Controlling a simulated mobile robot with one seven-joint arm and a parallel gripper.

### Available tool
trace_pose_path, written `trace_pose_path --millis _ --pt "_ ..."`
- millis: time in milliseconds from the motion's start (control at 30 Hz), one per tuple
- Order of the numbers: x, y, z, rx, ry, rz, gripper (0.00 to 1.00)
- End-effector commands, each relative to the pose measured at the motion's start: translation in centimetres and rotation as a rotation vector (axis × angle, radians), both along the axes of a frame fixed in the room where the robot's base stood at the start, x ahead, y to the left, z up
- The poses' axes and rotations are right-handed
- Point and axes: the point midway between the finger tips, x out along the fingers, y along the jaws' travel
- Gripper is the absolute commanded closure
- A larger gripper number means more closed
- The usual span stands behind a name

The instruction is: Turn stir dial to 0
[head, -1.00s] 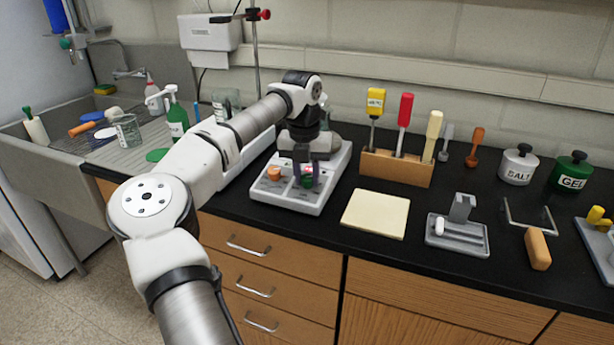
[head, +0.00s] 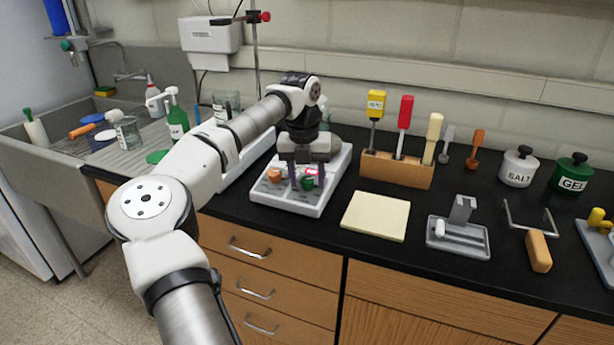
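The white stirrer unit (head: 322,196) stands on the black counter. Its front panel carries an orange dial (head: 274,174) on the left and a green dial (head: 308,184) on the right. A red lit display (head: 312,171) shows just behind the green dial. Labels are too small to read, so I cannot tell which dial is marked for stirring. My gripper (head: 306,178) points down over the panel, with its fingers apart on either side of the green dial. Gaps show between the fingers and this dial. The stirrer's rear is partly hidden by my arm.
A cream pad (head: 376,216) lies right of the stirrer. Behind it stands a wooden holder (head: 396,169) with upright tools. A grey tray (head: 458,236) lies farther right. Glassware and a green bottle (head: 177,118) stand to the left near the sink.

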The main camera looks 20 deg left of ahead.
Motion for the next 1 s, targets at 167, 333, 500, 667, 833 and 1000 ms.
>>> trace_pose_path --millis 167,333,500,667,833,1000 --pt "0.0 0.0 -0.1 0.0 0.002 -0.001 0.52" --pt "-0.1 0.1 0.9 0.002 0.001 0.0 0.52" --pt "-0.2 0.2 4.2 0.002 -0.001 0.001 0.52" --pt "-0.5 0.3 8.0 0.001 -0.002 0.0 0.52" --pt "-0.7 0.4 11.4 0.001 -0.001 0.0 0.52" --pt "-0.9 0.5 13.3 0.0 0.001 -0.001 0.52"
